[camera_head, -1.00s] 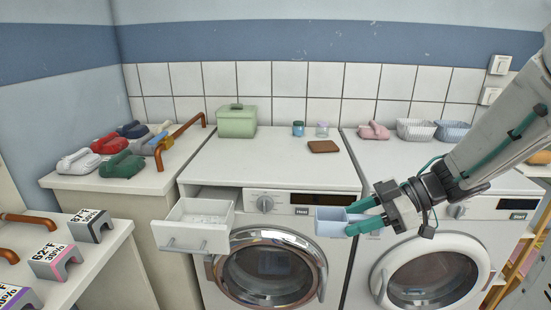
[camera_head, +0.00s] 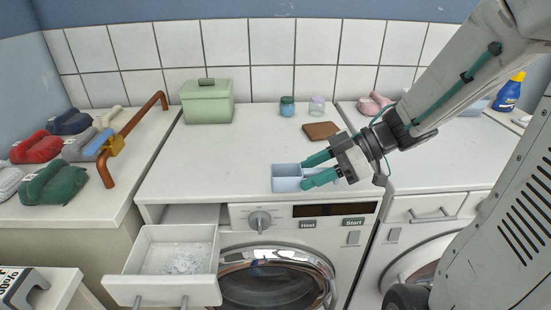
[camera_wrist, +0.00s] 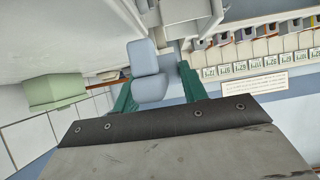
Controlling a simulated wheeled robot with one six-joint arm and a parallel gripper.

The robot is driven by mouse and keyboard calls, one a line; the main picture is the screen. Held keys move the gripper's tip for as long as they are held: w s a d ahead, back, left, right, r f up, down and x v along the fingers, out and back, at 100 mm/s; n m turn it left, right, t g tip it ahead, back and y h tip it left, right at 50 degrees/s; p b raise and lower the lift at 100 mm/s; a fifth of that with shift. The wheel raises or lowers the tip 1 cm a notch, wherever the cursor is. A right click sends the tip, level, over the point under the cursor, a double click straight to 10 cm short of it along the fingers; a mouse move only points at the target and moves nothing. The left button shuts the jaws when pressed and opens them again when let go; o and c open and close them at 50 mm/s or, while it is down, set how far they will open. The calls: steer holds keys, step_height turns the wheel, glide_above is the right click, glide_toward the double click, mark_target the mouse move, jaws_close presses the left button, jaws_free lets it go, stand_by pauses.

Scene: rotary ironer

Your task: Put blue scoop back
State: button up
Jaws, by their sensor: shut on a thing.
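The blue scoop (camera_head: 287,178) is pale blue and box-shaped. My gripper (camera_head: 320,169), with green fingers, is shut on it and holds it over the front part of the left machine's white top (camera_head: 225,165). In the wrist view the scoop (camera_wrist: 147,70) shows between the two green fingers (camera_wrist: 158,88). I cannot tell whether the scoop touches the top. The scoop's inside is partly hidden.
An open drawer (camera_head: 135,262) with white powder juts out at the front left. A green lidded box (camera_head: 207,103), two small jars (camera_head: 287,106) and a brown pad (camera_head: 321,131) stand at the back. The middle top is clear.

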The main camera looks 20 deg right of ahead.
steer(key=w, duration=0.5)
steer(key=w+f, duration=0.1)
steer(key=w, duration=0.9)
steer(key=shift+w+d+f, duration=0.1)
steer(key=shift+w+f, duration=0.15)
steer(key=shift+w, duration=0.15)
steer(key=shift+f, duration=1.75)
steer(key=shift+f, duration=0.2)
steer(key=o, duration=1)
steer(key=shift+c, duration=0.2)
steer(key=shift+r, duration=0.15)
